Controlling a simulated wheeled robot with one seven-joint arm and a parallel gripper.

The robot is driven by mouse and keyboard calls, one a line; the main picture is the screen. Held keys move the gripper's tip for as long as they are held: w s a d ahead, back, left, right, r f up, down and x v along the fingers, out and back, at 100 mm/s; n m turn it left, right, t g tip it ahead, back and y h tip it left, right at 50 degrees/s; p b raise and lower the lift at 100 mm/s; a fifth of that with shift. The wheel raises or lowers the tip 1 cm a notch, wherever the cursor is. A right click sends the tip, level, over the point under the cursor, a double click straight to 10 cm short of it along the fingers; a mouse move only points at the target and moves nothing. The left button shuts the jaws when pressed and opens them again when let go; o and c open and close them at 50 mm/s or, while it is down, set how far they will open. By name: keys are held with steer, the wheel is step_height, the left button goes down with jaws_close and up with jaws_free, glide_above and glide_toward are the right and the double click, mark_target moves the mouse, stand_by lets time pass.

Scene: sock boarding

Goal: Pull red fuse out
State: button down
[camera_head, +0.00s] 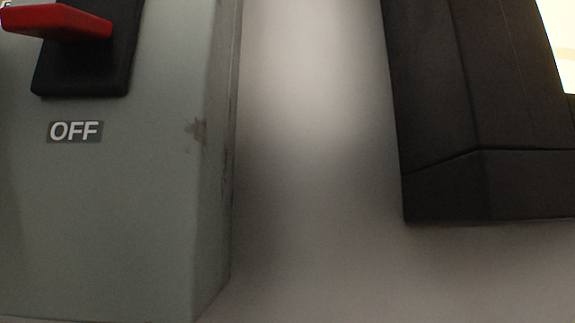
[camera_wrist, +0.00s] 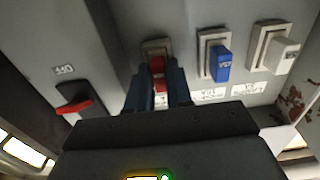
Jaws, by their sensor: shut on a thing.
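The red fuse (camera_wrist: 158,70) sits in its holder (camera_wrist: 154,45) on the grey panel in the wrist view. My gripper (camera_wrist: 160,80) is shut on the red fuse, with one dark finger on each side of it. The fingers hide the sides and lower part of the fuse. The fuse and my gripper do not show in the head view.
A blue fuse (camera_wrist: 221,63) and a white fuse (camera_wrist: 280,52) sit in holders to the right. A red switch handle (camera_wrist: 76,106) is to the left; it also shows in the head view (camera_head: 58,20) above an OFF label (camera_head: 75,131). A black frame (camera_head: 480,110) is at right.

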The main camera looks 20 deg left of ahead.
steer(key=shift+v, duration=2.2)
